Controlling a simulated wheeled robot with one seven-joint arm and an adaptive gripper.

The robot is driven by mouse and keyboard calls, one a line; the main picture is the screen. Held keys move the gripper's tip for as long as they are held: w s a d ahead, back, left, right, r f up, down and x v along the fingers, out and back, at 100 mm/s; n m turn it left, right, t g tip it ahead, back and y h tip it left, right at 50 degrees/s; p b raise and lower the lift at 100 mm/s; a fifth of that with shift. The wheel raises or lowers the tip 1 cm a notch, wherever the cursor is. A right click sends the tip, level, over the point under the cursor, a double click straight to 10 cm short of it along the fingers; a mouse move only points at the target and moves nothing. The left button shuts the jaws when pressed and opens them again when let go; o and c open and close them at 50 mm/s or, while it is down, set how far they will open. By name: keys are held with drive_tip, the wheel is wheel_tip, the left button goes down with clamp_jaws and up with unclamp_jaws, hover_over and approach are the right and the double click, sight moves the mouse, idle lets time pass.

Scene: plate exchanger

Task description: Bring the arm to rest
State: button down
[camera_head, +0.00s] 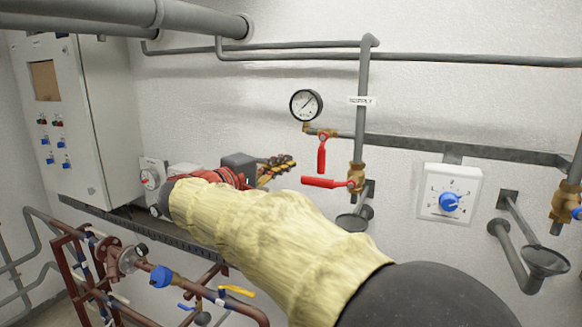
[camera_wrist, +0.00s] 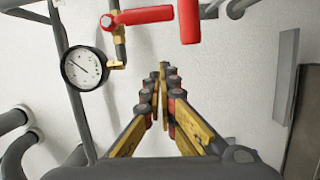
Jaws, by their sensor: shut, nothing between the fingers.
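My gripper (camera_head: 290,163) is near the middle of the head view, at the end of my arm in its pale yellow sleeve. In the wrist view my gripper (camera_wrist: 164,72) points away from the camera, its yellow and black fingers closed together at the tips. Nothing is held between them. In the head view the fingertips appear left of two red valve handles, one hanging down (camera_head: 321,156) and one lying level (camera_head: 322,182). I cannot tell how far the tips are from the wall.
A round pressure gauge (camera_head: 306,104) is above the handles; the gauge (camera_wrist: 85,68) is left in the wrist view. A dial box with a blue knob (camera_head: 449,202) is at right. A grey cabinet (camera_head: 110,110) stands left. Red-brown pipework (camera_head: 130,262) is lower left.

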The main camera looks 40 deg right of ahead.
drive_tip(key=s+a+b, duration=0.1)
drive_tip(key=s+a, duration=0.1)
drive_tip(key=a, duration=0.7)
drive_tip(key=s+a+f+n+y+b, duration=0.1)
drive_tip(key=a+f+n+y, duration=0.2)
drive_tip(key=f, duration=0.8)
drive_tip(key=s+a+f+y+b, duration=0.15)
drive_tip(key=f+y, duration=0.35)
drive_tip(key=f, duration=0.6)
drive_tip(key=s+a+f+m+t+y+b, duration=0.1)
drive_tip(key=s+a+f+y+b, duration=0.2)
drive_tip(key=f, duration=0.6)
drive_tip(key=s+a+f+m+t+y+b, duration=0.1)
drive_tip(key=s+a+f+y+b, duration=0.2)
drive_tip(key=s+a+f+b, duration=0.4)
drive_tip(key=s+a+f+m+t+y+b, duration=0.1)
drive_tip(key=s+a+f+m+y+b, duration=0.1)
drive_tip(key=s+f, duration=0.5)
drive_tip(key=a+f+y+b, duration=0.1)
drive_tip(key=a+f+b, duration=0.1)
drive_tip(key=a+f, duration=0.1)
drive_tip(key=shift+s+a+f+y+b, duration=0.3)
drive_tip(key=shift+s+f+b, duration=0.1)
drive_tip(key=shift+f, duration=0.15)
